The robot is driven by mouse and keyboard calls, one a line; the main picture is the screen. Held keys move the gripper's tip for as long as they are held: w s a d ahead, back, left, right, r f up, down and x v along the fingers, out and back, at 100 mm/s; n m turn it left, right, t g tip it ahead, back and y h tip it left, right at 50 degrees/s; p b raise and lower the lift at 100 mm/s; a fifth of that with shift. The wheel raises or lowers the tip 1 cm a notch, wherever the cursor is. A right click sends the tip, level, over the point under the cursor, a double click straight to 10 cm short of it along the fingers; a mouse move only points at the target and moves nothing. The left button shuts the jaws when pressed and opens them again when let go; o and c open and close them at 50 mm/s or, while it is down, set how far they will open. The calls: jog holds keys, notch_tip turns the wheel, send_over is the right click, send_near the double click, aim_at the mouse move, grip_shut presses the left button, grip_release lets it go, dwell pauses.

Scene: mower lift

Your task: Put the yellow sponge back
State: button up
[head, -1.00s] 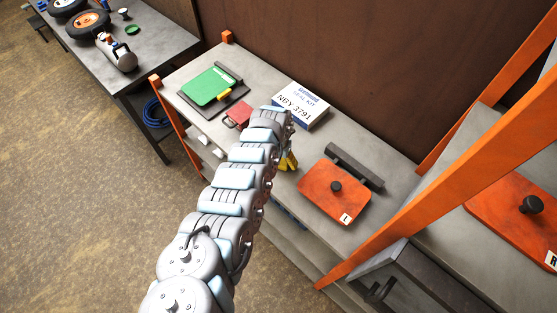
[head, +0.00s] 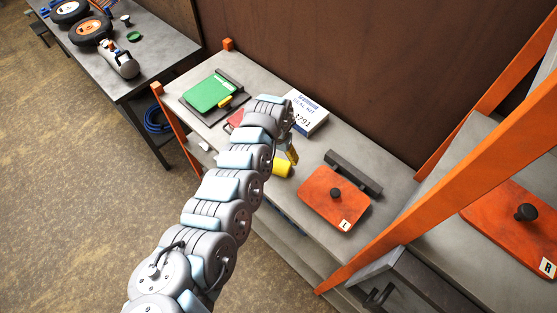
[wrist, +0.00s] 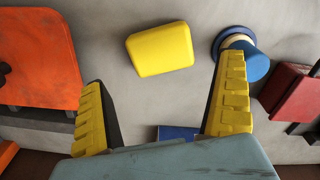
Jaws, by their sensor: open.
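The yellow sponge (head: 282,168) lies on the grey bench top (head: 392,152), left of the orange lid marked L (head: 330,197). In the wrist view the sponge (wrist: 160,48) is a rounded yellow block, beyond the gap between my fingertips. It appears apart from both fingers. My gripper (wrist: 165,78) is open and empty, its yellow ribbed fingers spread wide over the bench. In the head view my gripper (head: 291,155) is mostly hidden behind my arm, just behind the sponge.
A blue round object (wrist: 255,64) stands close beside one finger, with a red block (wrist: 291,92) farther right. A white seal kit box (head: 307,112) and green board (head: 209,92) lie on the bench. Orange frame posts (head: 440,170) rise at right.

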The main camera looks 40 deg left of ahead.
aim_at(278, 166)
jog(key=shift+s+r, duration=0.1)
jog(key=shift+r, duration=1.9)
